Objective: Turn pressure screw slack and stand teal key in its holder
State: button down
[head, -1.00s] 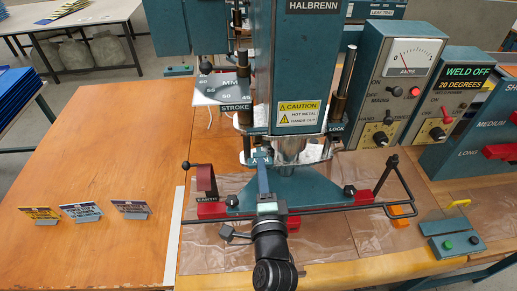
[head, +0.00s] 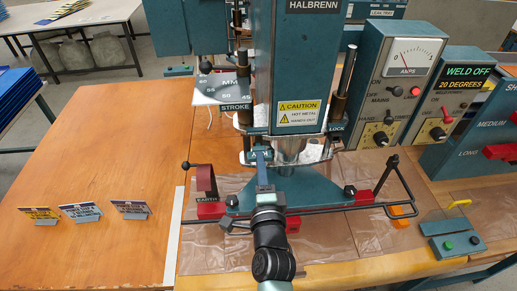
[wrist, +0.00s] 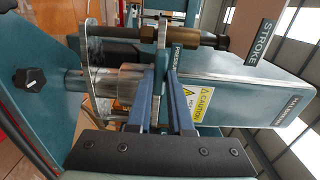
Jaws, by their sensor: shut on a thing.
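My gripper (head: 262,162) is in front of the teal press, low on its middle, under the caution label. In the wrist view its two long blue fingers (wrist: 166,75) reach to the PRESSURE label (wrist: 176,60) and are close together. They are shut on a small teal piece (head: 261,153), which I take to be the teal key; it is mostly hidden by the fingers. The pressure screw is hidden behind the fingertips, so I cannot tell whether the key sits on it. I cannot make out the key's holder for certain.
The press base (head: 300,190) and a dark bar (head: 335,209) run close under my gripper. Posts stand on both sides of the press head (head: 295,60). A teal button box (head: 452,240) is at right. Three small signs (head: 80,212) stand on the otherwise clear left table.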

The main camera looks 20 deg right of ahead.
jog(key=shift+w+d, duration=0.15)
jog(key=shift+w, duration=0.4)
jog(key=c, duration=0.7)
grip_release()
jog(key=shift+c, duration=0.2)
jog(key=shift+s, duration=0.1)
jog(key=v, duration=0.9)
jog(key=shift+p, duration=0.3)
jog(key=shift+r, duration=0.1)
